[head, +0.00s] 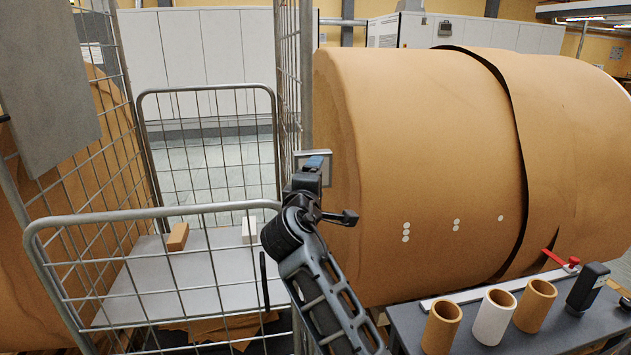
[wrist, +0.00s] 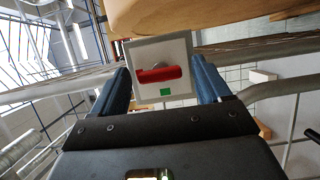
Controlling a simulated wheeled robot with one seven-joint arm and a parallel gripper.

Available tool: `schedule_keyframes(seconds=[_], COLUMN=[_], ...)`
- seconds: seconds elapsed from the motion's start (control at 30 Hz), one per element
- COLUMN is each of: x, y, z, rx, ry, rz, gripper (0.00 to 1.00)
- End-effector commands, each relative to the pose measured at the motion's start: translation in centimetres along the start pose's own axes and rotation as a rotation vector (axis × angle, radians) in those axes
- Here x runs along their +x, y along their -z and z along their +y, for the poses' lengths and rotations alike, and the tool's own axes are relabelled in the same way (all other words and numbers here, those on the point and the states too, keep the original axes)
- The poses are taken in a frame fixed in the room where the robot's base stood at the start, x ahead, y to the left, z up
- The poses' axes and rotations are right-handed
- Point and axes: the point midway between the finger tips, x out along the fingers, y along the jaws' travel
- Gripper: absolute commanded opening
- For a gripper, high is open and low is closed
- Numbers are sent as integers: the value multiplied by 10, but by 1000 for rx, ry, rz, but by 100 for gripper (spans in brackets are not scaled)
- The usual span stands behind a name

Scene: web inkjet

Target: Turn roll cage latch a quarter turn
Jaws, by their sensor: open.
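The latch is a red handle (wrist: 158,75) on a pale square plate (wrist: 180,50) with a small green mark below the handle in the wrist view. The handle lies nearly level across the wrist picture. In the head view the plate (head: 299,155) shows at the cage's right post, mostly behind my gripper, and the red handle is hidden there. My gripper (head: 318,165) is open. In the wrist view its two blue fingers (wrist: 160,80) stand on either side of the plate, with the handle between them. I cannot tell whether they touch it.
The wire roll cage (head: 150,213) holds a tan block (head: 178,237) and a white block (head: 249,229). A large brown paper roll (head: 420,150) stands close on the right. A dark bench (head: 480,325) carries cardboard tubes (head: 442,327) and a red-handled tool (head: 560,260).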

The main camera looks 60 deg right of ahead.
Motion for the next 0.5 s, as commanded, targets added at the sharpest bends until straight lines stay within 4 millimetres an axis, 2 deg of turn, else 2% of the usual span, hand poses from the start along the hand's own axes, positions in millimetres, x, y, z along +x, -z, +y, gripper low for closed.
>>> schedule_keyframes(seconds=[0.4,0.5], x=[-60,-70], y=[1,0], z=[-2,-2], rx=[0,0], ry=[0,0], rz=[4,2], gripper=[77,77])
